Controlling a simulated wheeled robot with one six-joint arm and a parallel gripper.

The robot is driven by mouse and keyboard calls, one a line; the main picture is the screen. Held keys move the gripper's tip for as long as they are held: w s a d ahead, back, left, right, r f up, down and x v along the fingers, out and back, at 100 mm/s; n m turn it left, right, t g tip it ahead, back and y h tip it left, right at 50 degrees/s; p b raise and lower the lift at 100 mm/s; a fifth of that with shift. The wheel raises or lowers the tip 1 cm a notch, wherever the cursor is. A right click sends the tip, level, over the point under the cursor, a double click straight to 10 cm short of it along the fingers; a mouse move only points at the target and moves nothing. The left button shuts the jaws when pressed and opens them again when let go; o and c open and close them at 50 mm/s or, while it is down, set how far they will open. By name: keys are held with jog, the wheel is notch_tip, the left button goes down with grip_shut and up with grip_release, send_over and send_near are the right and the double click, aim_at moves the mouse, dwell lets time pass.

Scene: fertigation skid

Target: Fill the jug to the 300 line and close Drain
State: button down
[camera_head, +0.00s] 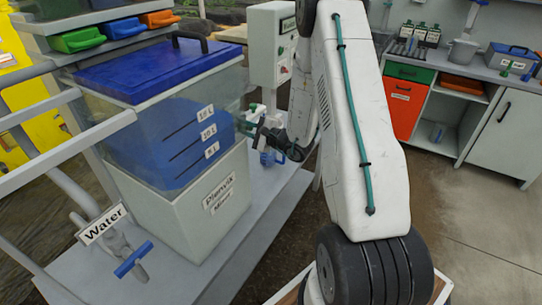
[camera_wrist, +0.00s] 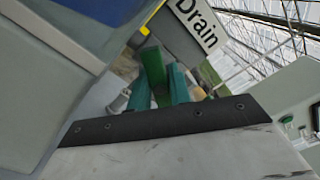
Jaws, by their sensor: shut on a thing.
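My gripper (camera_head: 258,132) is at the right side of the clear tank (camera_head: 118,118), mostly hidden behind its own wrist. In the wrist view its green fingers (camera_wrist: 166,82) are close together just below the Drain sign (camera_wrist: 197,22). A blue part (camera_head: 269,158) shows below my gripper in the head view. I cannot make out the jug or its 300 line in either view.
A handrail (camera_head: 75,152) crosses the left. A workbench (camera_head: 455,75) stands back right; floor between is clear.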

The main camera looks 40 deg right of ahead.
jog(key=shift+f, duration=0.1)
jog(key=m, duration=0.6)
jog(key=shift+m, duration=0.3)
dwell(1.6)
jog(key=c, duration=2.2)
grip_release()
jog(key=m, duration=0.6)
jog(key=c, duration=2.2)
grip_release()
jog(key=c, duration=1.2)
grip_release()
jog(key=shift+c, duration=0.2)
jog(key=shift+s, duration=0.15)
